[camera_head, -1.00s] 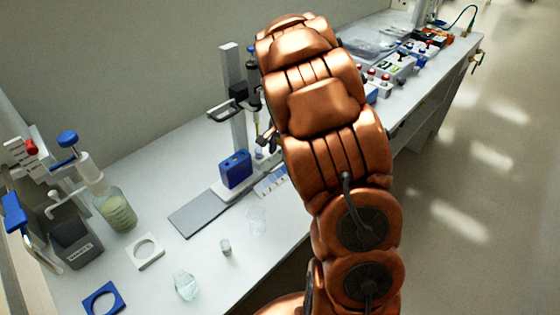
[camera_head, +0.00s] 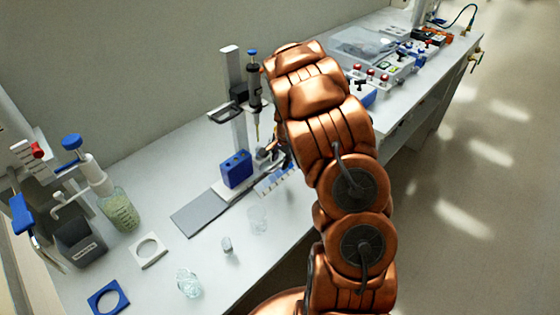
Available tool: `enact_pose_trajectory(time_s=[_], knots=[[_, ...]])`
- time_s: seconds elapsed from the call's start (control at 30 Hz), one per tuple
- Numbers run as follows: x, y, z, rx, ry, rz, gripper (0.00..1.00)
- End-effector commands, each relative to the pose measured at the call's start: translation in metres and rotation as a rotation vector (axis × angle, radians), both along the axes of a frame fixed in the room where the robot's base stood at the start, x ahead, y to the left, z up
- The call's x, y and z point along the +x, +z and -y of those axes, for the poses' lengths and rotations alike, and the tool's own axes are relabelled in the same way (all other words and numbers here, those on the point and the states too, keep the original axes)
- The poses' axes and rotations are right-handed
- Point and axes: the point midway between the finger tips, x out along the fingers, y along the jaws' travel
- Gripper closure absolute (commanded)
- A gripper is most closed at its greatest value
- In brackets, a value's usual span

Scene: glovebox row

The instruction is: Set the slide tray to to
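A flat grey plate (camera_head: 200,212) lies on the bench in front of a stand with a blue block (camera_head: 237,169). A narrow pale strip with blue markings (camera_head: 274,182) lies just right of the block, partly hidden by my arm; it may be the slide tray, but I cannot tell for certain. My gripper (camera_head: 268,152) shows only as a small dark part at the left edge of my copper arm, just above the strip and right of the block. Its fingers are too small and too covered to read, and whether it touches anything is unclear.
The stand's column (camera_head: 232,95) and a pipette (camera_head: 254,80) rise close to my gripper. Clear beakers (camera_head: 188,283), a small cup (camera_head: 227,244), a white ring holder (camera_head: 148,251) and a dispenser bottle (camera_head: 118,209) stand to the left. Control boxes (camera_head: 370,77) sit at the back right.

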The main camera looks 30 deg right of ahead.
Motion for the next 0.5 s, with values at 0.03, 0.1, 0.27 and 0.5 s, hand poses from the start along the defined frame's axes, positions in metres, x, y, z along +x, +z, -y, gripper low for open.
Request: enact_pose_trajectory(time_s=[0.03,0.1,0.27,0.5], knots=[[0.000,-0.005,-0.001,0.003,0.000,-0.003,0.63],[0.002,-0.011,-0.001,0.002,-0.001,-0.002,0.63],[0.003,-0.018,-0.001,-0.001,0.000,-0.001,0.63],[0.003,-0.019,-0.001,-0.001,0.000,0.000,0.63]])
